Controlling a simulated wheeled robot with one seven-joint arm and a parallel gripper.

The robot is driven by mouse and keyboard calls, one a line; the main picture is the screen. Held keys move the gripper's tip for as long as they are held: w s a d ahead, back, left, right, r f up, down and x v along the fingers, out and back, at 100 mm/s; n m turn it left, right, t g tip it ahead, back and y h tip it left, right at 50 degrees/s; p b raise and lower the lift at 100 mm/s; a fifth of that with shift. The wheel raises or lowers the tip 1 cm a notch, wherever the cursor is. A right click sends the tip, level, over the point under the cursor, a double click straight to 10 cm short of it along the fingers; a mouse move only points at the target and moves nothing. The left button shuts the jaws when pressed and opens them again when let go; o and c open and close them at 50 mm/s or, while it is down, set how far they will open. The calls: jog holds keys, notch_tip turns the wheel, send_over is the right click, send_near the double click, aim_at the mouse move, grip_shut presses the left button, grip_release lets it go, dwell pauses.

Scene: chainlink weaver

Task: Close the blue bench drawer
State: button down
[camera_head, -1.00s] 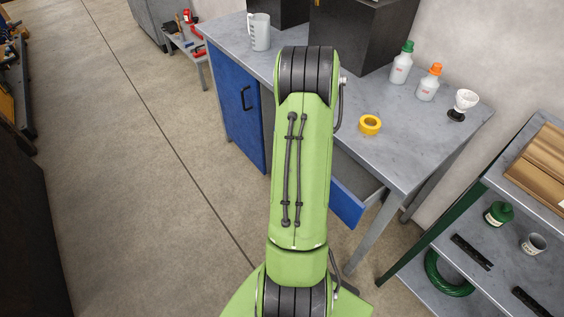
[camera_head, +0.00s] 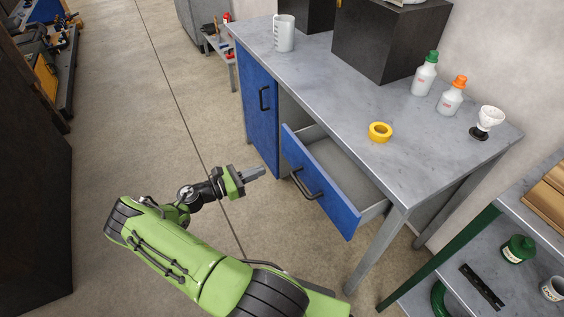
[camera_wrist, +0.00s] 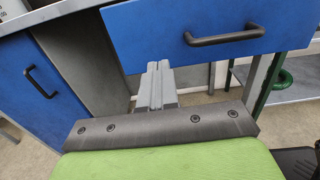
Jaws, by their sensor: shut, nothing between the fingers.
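The blue bench drawer (camera_head: 319,187) is pulled out from under the grey workbench. Its grey inside shows from above, and a dark bar handle (camera_head: 305,185) is on its front. In the wrist view the drawer front (camera_wrist: 160,38) fills the top, with its handle (camera_wrist: 224,36) right of centre. My gripper (camera_head: 262,172) is shut and empty, in front of the drawer near its left end in the head view. In the wrist view the closed fingers (camera_wrist: 157,84) point at the lower edge of the drawer front. I cannot tell whether they touch it.
A blue cupboard door (camera_head: 260,110) is shut left of the drawer. The workbench (camera_head: 330,80) carries yellow tape (camera_head: 380,132), bottles (camera_head: 424,75) and a white jug (camera_head: 284,33). A green-framed shelf (camera_head: 445,255) stands at right. Open floor (camera_head: 150,130) lies left.

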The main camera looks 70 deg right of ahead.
aim_at(294, 157)
jog(key=b+x, duration=0.1)
jog(key=x, duration=0.9)
jog(key=shift+s, duration=0.1)
